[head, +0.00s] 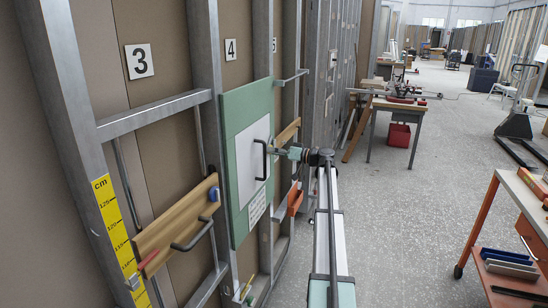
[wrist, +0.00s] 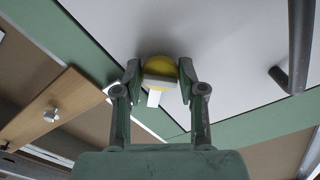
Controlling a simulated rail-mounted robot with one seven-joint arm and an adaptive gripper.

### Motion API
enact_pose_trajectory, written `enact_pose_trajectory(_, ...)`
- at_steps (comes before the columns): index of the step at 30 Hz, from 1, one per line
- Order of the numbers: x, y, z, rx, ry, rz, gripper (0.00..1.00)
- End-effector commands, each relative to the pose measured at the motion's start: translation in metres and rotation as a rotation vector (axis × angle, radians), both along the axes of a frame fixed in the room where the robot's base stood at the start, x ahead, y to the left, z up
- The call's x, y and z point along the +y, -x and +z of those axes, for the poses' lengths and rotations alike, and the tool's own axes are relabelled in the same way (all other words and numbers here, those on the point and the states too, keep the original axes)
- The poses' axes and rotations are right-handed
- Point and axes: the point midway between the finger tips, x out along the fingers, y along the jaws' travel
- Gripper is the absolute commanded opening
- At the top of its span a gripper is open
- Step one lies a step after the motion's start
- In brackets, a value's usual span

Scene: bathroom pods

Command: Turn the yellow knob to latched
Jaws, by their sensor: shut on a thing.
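The yellow knob (wrist: 160,66) sits on a white panel (wrist: 215,40). A white bar (wrist: 155,97) crosses the knob and points toward my wrist camera's lower side. My gripper (wrist: 160,74) has one finger on each side of the knob and is shut on it. In the head view my gripper (head: 283,152) reaches the white panel (head: 246,178) on the green board (head: 234,107) from the right. The knob is too small or hidden there to make out. No latched mark is readable in either view.
A dark bar handle (head: 260,160) stands out from the white panel just left of my gripper, and it shows at the right of the wrist view (wrist: 301,45). A wooden rail (head: 178,225) with another handle lies lower left. The aisle floor (head: 400,225) on the right is open.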

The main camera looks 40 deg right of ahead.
Motion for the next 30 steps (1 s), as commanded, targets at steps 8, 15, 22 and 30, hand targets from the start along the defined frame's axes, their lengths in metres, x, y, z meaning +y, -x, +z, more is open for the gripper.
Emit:
enact_pose_trajectory(8,0.0008,0.0005,-0.0005,0.137,-0.224,0.001,0.05)
enact_pose_trajectory(15,0.0013,0.0008,0.0012,0.252,-0.412,0.0,0.05)
enact_pose_trajectory(22,0.0015,0.0009,0.0022,0.343,-0.563,0.0,0.05)
enact_pose_trajectory(30,0.0016,0.001,0.0027,0.407,-0.669,0.0,0.05)
